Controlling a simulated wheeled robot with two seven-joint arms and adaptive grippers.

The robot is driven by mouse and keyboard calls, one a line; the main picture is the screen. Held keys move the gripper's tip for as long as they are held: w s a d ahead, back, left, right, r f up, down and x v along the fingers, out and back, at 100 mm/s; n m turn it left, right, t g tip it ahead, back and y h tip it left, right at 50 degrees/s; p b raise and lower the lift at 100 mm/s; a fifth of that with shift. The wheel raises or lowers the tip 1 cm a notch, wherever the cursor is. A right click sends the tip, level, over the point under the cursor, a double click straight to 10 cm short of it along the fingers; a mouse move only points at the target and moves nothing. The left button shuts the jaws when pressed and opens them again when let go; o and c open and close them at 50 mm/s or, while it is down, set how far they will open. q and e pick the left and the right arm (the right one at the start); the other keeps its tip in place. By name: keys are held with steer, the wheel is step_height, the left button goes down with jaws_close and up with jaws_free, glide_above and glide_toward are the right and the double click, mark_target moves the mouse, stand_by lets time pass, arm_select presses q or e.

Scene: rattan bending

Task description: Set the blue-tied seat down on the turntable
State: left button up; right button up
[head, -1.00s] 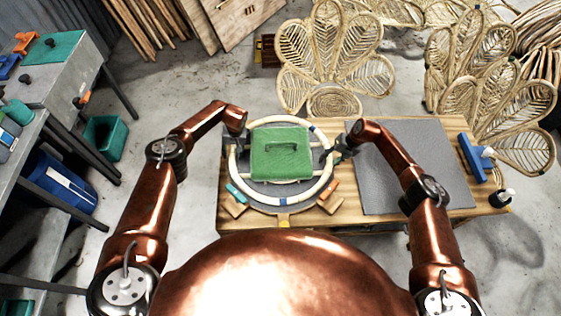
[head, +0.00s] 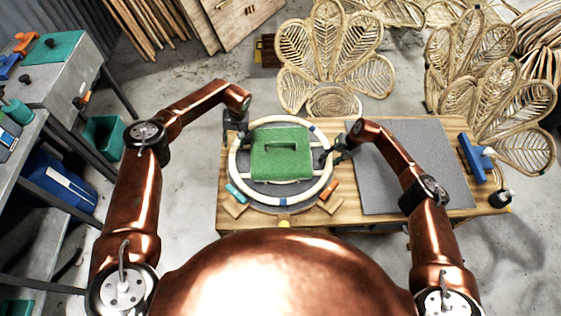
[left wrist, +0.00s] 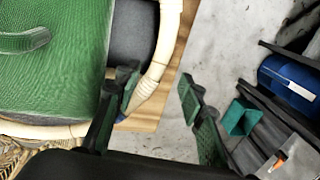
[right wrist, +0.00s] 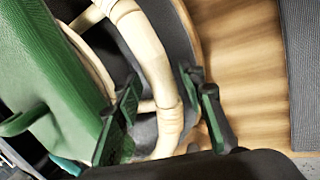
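The blue-tied seat (head: 233,165), a pale rattan ring with blue bands, lies around a green panel with a handle (head: 282,160) over the dark round turntable (head: 262,203). Whether the ring touches the turntable everywhere cannot be told. My left gripper (head: 240,138) is at the ring's upper left; in the left wrist view its fingers (left wrist: 163,95) are spread wide, with the ring (left wrist: 165,45) close to one finger. My right gripper (head: 331,155) is at the ring's right side; in the right wrist view its fingers (right wrist: 160,90) stand apart, with the ring (right wrist: 155,65) passing between them.
The wooden table (head: 350,221) also holds a grey mat (head: 415,165), a blue tool (head: 472,158) and a dark bottle (head: 500,198). An orange block (head: 329,190) and a teal block (head: 237,193) sit by the ring. Rattan chair backs (head: 335,55) stand behind the table.

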steer(key=shift+d+r, duration=0.1)
arm_select(q)
steer(key=shift+d+r, duration=0.2)
steer(key=shift+r, duration=1)
arm_select(e)
steer(key=v, duration=1.1)
steer(key=shift+r, duration=0.35)
steer(key=shift+d, duration=0.1)
arm_select(q)
steer(key=a, duration=0.6)
steer(key=shift+b, duration=0.4)
arm_select(e)
steer(key=shift+f, duration=0.5)
arm_select(q)
steer(key=shift+r, duration=0.1)
